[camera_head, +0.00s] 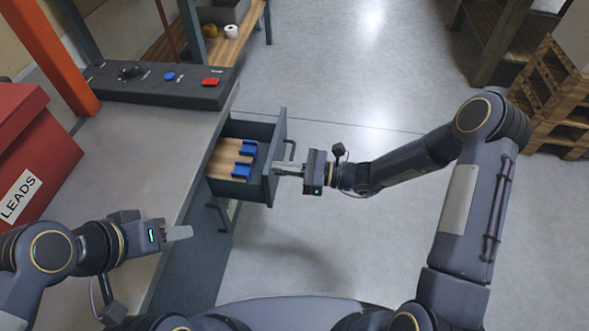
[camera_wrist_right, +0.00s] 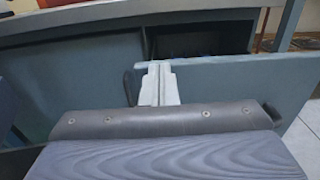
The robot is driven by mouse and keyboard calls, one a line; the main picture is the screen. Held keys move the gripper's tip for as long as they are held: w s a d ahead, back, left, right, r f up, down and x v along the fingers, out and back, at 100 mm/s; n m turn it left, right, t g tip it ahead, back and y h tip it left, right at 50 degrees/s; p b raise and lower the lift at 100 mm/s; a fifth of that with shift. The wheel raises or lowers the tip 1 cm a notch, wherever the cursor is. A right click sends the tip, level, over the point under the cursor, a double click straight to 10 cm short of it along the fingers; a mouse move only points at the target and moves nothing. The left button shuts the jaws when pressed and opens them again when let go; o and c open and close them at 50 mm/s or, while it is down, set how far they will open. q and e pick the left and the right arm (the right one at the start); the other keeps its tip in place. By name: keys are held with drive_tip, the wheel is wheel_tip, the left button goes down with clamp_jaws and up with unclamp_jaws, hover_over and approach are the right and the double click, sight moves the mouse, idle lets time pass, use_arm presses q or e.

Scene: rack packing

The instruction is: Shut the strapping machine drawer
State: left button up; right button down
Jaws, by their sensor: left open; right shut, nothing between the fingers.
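The drawer (camera_head: 275,170) is pulled out from the grey-blue strapping machine bench (camera_head: 170,265). Its inside shows a wooden bottom and blue pieces. My right gripper (camera_head: 278,169) is shut and empty, with its fingertips at the drawer's outer front face, beside the dark handle (camera_head: 291,149). In the right wrist view the shut fingers (camera_wrist_right: 158,70) reach up to the drawer front (camera_wrist_right: 220,88); whether they touch it I cannot tell. My left gripper (camera_head: 188,233) is open and empty over the bench's near edge.
A control panel (camera_head: 155,88) with a black knob, a blue button and a red button lies on the bench top. A red LEADS box (camera_head: 35,140) stands at left. A second handle (camera_head: 218,217) is below the drawer. The floor right of the drawer is clear.

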sight(269, 165)
idle(0.3)
use_arm(q)
drive_tip(key=shift+d+f+b, duration=0.15)
drive_tip(key=shift+f+b, duration=0.5)
drive_tip(key=shift+b, duration=0.05)
use_arm(e)
drive_tip(key=w+a, duration=0.3)
drive_tip(key=a, duration=1.3)
drive_tip(key=shift+w+a, duration=0.15)
drive_tip(key=shift+a, duration=0.25)
drive_tip(key=shift+r, duration=0.15)
drive_tip(key=d+p, duration=0.1)
drive_tip(key=d, duration=0.3)
drive_tip(key=s+d+p, duration=0.1)
drive_tip(key=d, duration=0.3)
drive_tip(key=s+d+p, duration=0.1)
drive_tip(key=d, duration=0.4)
drive_tip(key=shift+s+d, duration=0.1)
drive_tip(key=shift+s, duration=0.15)
use_arm(q)
drive_tip(key=shift+s+d+r, duration=0.2)
drive_tip(key=shift+r, duration=0.35)
drive_tip(key=shift+s+d+r, duration=0.2)
drive_tip(key=shift+d+r, duration=0.05)
drive_tip(key=shift+r, duration=0.25)
drive_tip(key=shift+s+d+r, duration=0.2)
drive_tip(key=shift+r, duration=0.35)
use_arm(e)
drive_tip(key=shift+s+d, duration=0.15)
drive_tip(key=shift+d, duration=0.35)
